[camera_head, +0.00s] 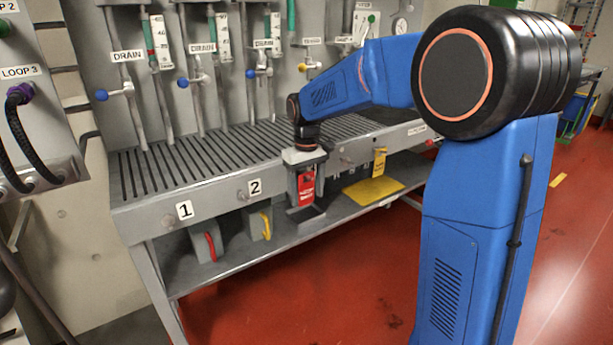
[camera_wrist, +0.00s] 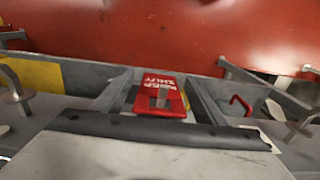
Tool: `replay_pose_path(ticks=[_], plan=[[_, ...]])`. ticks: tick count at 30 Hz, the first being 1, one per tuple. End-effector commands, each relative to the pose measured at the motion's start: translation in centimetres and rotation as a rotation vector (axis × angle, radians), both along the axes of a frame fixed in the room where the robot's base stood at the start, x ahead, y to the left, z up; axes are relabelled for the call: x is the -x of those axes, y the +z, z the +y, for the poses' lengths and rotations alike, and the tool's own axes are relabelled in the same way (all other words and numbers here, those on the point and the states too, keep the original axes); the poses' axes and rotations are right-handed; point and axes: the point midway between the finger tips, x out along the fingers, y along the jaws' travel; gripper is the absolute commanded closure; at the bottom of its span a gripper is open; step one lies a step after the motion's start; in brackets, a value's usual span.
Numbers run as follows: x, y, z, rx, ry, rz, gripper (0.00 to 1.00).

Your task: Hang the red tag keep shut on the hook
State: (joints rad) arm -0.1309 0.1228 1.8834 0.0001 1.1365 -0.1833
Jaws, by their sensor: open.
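The red tag (camera_head: 306,187) with white "KEEP SHUT" lettering is at the bench's front edge. It also shows in the wrist view (camera_wrist: 158,95), between the two grey fingers. My gripper (camera_head: 306,207) points down, its fingers open on either side of the tag; they also show in the wrist view (camera_wrist: 160,82). I cannot tell whether the tag hangs on a hook, as the gripper covers its top. Peg-like hooks stick out of the bench front by label 1 (camera_head: 169,220), by label 2 (camera_head: 242,195) and right of my gripper (camera_head: 346,160).
The slatted bench (camera_head: 150,218) has valves and pipes behind it. A yellow tag (camera_head: 380,161) hangs at the front, right of my gripper. On the lower shelf (camera_head: 240,253) are a red-handled item (camera_head: 211,246), a yellow-handled item (camera_head: 266,225) and a yellow plate (camera_head: 370,191). The red floor in front is clear.

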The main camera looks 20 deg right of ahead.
Motion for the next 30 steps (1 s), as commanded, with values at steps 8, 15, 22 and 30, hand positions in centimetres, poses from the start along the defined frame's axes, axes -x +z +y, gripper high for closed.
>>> replay_pose_path(ticks=[8, 15, 22, 30], plan=[[-0.1, 4.2, 0.0, -0.001, 0.0, -0.005, 0.35], [-0.1, 9.0, 0.0, 0.0, 0.0, -0.004, 0.35], [-0.1, 13.5, 0.0, 0.0, 0.0, -0.004, 0.35], [-0.1, 16.6, 0.0, -0.001, 0.0, -0.002, 0.35]])
